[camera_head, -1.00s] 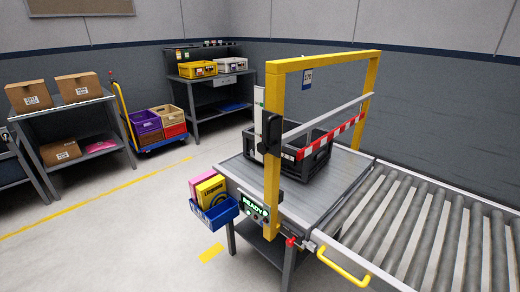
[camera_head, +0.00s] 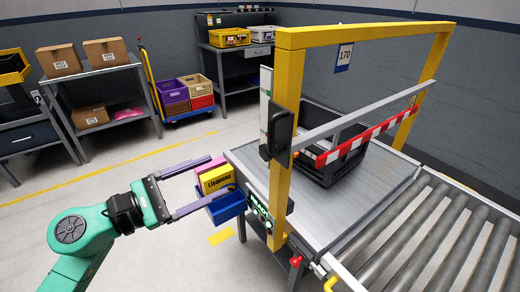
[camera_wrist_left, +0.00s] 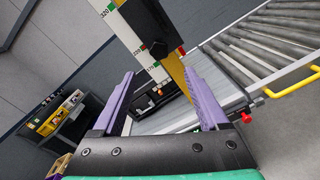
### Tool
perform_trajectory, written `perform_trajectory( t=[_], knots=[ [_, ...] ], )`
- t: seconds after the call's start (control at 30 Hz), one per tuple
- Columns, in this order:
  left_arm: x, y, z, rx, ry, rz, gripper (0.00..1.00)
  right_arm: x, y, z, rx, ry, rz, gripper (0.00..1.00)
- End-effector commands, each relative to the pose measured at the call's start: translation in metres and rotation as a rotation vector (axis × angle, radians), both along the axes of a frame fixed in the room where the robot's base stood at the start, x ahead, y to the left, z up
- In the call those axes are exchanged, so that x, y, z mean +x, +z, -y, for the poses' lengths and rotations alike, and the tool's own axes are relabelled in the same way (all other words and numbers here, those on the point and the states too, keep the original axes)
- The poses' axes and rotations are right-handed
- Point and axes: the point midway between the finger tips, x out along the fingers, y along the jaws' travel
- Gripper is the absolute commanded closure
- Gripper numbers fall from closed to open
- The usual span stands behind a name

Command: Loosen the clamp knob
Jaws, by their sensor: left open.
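The black clamp knob (camera_head: 281,133) is on the near yellow post of the gantry frame (camera_head: 287,75), beside a white scale strip (camera_head: 265,100). A grey crossbar runs from there to the far post. In the left wrist view a black part, which looks like the knob (camera_wrist_left: 148,25), is at the top, in front of the numbered scale (camera_wrist_left: 125,35) with a red pointer. My left gripper (camera_head: 223,174) is open and empty, left of the post and lower in the picture than the knob, apart from it. Its fingers also show in the left wrist view (camera_wrist_left: 160,74). My right gripper is out of view.
A black crate (camera_head: 330,165) sits on the metal table under the frame. A blue bin (camera_head: 228,207) with boxes hangs at the table's left edge, near my left fingers. A red-white striped bar (camera_head: 365,138) crosses the frame. Rollers (camera_head: 440,240) lie at right.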

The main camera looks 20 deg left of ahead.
Motion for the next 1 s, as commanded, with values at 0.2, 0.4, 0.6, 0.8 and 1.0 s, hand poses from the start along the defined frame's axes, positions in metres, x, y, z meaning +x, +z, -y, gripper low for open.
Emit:
perform_trajectory(
  t=[0.2,0.4,0.6,0.8,1.0],
  knots=[
    [0.042,0.009,0.034,-0.004,-0.003,0.003,0.23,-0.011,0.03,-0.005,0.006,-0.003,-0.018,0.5],
    [0.076,0.008,0.06,-0.007,0.004,0.002,0.23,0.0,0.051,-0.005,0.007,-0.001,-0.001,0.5],
    [0.09,0.003,0.073,-0.007,0.003,-0.001,0.23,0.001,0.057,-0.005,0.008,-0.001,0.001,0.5],
    [0.09,0.001,0.073,-0.006,0.003,-0.002,0.23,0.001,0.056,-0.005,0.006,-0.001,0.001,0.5],
    [0.09,0.001,0.073,-0.007,0.003,-0.002,0.92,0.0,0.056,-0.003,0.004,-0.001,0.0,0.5]
  ],
)
